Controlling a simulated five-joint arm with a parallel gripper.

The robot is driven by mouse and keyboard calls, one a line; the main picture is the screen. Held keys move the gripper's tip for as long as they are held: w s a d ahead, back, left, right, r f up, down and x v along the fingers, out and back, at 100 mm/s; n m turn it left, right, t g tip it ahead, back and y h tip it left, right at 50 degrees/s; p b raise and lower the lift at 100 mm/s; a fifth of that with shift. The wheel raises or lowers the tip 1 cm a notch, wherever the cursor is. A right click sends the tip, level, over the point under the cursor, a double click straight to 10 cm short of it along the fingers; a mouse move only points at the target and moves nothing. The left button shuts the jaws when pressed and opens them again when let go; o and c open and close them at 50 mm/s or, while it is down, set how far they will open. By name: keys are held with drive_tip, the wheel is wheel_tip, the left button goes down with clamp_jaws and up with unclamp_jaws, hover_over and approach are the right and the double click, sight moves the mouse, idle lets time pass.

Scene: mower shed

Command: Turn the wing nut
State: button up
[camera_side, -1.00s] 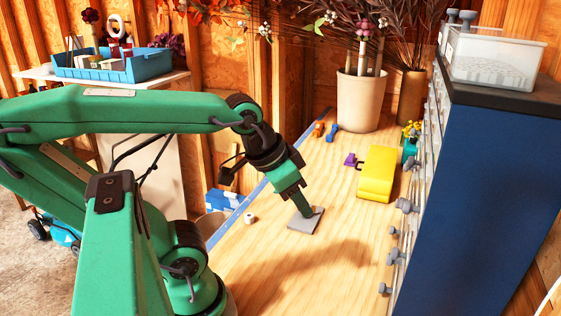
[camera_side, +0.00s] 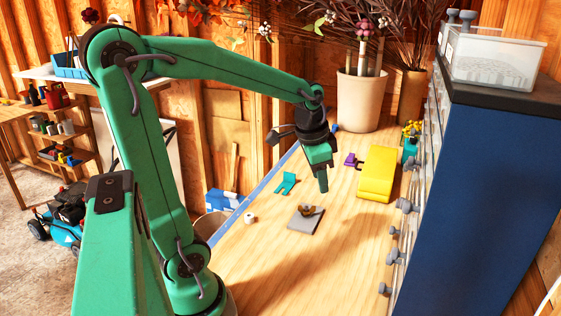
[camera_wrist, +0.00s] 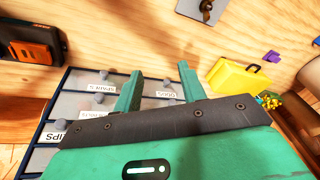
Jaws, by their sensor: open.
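The wing nut (camera_side: 309,210) is brownish and sits on a square grey plate (camera_side: 302,225) on the wooden bench. In the wrist view the wing nut (camera_wrist: 206,8) and plate (camera_wrist: 190,8) show at the top edge, partly cut off. My gripper (camera_side: 323,188) hangs above the bench, up and a little right of the plate in the side view, apart from the nut. In the wrist view its two green fingers (camera_wrist: 160,68) stand wide apart with nothing between them.
A yellow case (camera_side: 377,174) and purple item (camera_side: 350,160) lie right of my gripper. A teal piece (camera_side: 287,183) and small white item (camera_side: 249,217) lie left. A blue cabinet (camera_side: 480,190) with drawers borders the right. The bench front is clear.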

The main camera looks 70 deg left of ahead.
drive_tip(key=w+a+f+m+g, duration=0.1)
drive_tip(key=w+a+f+g, duration=0.1)
drive_tip(key=w+a+f, duration=0.35)
drive_tip(key=m, duration=0.2)
hover_over(307, 206)
drive_tip(key=shift+g+h, duration=0.3)
drive_tip(key=shift+h, duration=0.1)
wheel_tip(307, 206, down, 6)
drive_tip(key=shift+a+f, duration=0.1)
drive_tip(key=shift+f, duration=4.05)
clamp_jaws()
